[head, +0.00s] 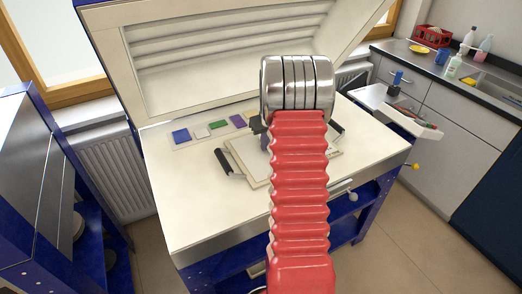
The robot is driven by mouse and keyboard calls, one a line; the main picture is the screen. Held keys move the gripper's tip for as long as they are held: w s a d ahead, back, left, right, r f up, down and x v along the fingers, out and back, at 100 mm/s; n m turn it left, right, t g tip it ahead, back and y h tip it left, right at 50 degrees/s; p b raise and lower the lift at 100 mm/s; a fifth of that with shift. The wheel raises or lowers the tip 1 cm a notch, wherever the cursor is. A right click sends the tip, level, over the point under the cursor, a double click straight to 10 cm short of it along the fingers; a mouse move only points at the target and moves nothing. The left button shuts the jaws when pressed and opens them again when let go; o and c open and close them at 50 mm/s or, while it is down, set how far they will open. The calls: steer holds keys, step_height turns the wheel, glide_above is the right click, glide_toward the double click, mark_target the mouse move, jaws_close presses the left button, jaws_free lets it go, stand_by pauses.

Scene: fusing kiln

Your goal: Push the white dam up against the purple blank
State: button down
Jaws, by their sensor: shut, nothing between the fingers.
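A small purple piece (264,143), possibly the purple blank, shows at the left edge of my arm, over the pale board on the kiln bed. Most of it is hidden by the arm. Another purple square (237,121) lies on a pale strip at the back left of the bed. I cannot make out the white dam; the arm covers much of the board. My arm's red sleeve and metal end stand in front of the board and hide my gripper's fingers. A dark grey part beside the arm may belong to the gripper, but I cannot tell.
The pale board (243,170) has a black handle (223,161) at its left. Blue (181,136), whitish (201,131) and green (218,125) squares lie on the strip (185,146). The raised kiln lid (135,70) stands behind. The bed's front left is clear.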

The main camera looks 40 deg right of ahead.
steer(key=shift+w+a, duration=0.2)
steer(key=shift+a, duration=0.3)
stand_by(0.4)
steer(key=shift+r, duration=0.15)
step_height(320, 180, up, 9)
stand_by(1.5)
stand_by(0.8)
